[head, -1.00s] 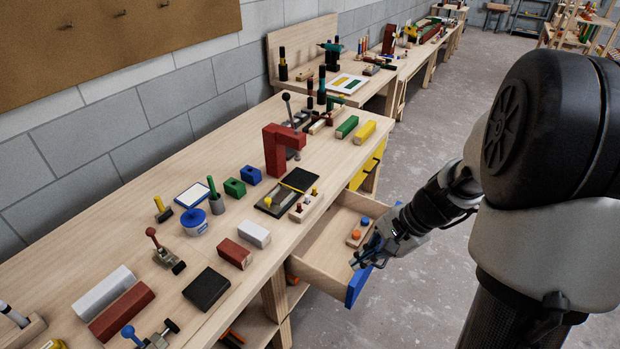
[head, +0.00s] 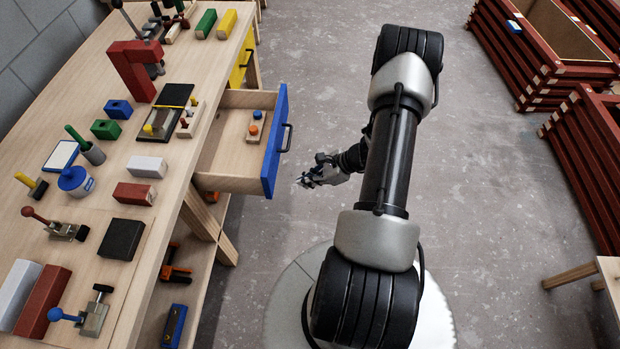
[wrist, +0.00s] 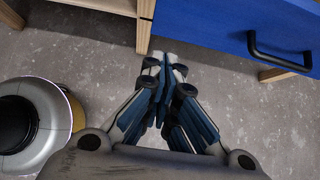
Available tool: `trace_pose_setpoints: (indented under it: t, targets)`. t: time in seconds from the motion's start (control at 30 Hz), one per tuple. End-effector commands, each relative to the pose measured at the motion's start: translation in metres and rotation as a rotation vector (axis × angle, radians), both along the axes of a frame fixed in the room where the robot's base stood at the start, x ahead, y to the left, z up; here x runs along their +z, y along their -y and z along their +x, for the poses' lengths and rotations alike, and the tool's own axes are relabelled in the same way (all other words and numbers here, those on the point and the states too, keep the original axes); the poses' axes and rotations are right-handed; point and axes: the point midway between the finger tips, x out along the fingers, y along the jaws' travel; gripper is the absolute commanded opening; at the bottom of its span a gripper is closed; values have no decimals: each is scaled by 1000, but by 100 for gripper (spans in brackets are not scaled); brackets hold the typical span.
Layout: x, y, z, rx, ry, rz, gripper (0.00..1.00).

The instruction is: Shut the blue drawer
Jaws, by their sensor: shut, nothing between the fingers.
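The blue drawer (head: 275,145) is pulled out from under the workbench, with its blue front and dark handle (head: 287,138) facing right. A small wooden block with orange and blue knobs (head: 254,127) lies inside it. My gripper (head: 305,181) is shut and empty, out in front of the drawer front near its lower end, apart from it. In the wrist view, my gripper's closed fingers (wrist: 164,62) point toward the edge of the blue front (wrist: 225,22), with the handle (wrist: 280,55) to the right.
The workbench (head: 90,235) holds a red clamp-shaped block (head: 131,70), coloured blocks and small tools. A yellow drawer (head: 241,62) sits farther along. Red slatted crates (head: 540,60) stand at the right. The grey floor (head: 480,180) between is clear.

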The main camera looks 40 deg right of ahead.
Motion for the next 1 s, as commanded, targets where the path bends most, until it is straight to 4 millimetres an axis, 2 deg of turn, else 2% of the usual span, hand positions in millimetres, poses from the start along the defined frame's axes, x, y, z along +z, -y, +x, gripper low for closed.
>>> trace_pose_setpoints:
  t: [0.03, 0.1, 0.27, 0.4, 0.53, 1.0]
  targets:
    - [-12, -7, 6, 4, -2, 3, 0]
    - [-23, -14, 14, 4, -1, 3, 0]
    - [-43, -29, 32, 6, -1, 1, 0]
    - [-39, -42, 49, 5, 1, -2, 0]
    - [-39, -49, 56, 4, 0, -1, 0]
    - [-38, -51, 59, 2, 0, -1, 0]
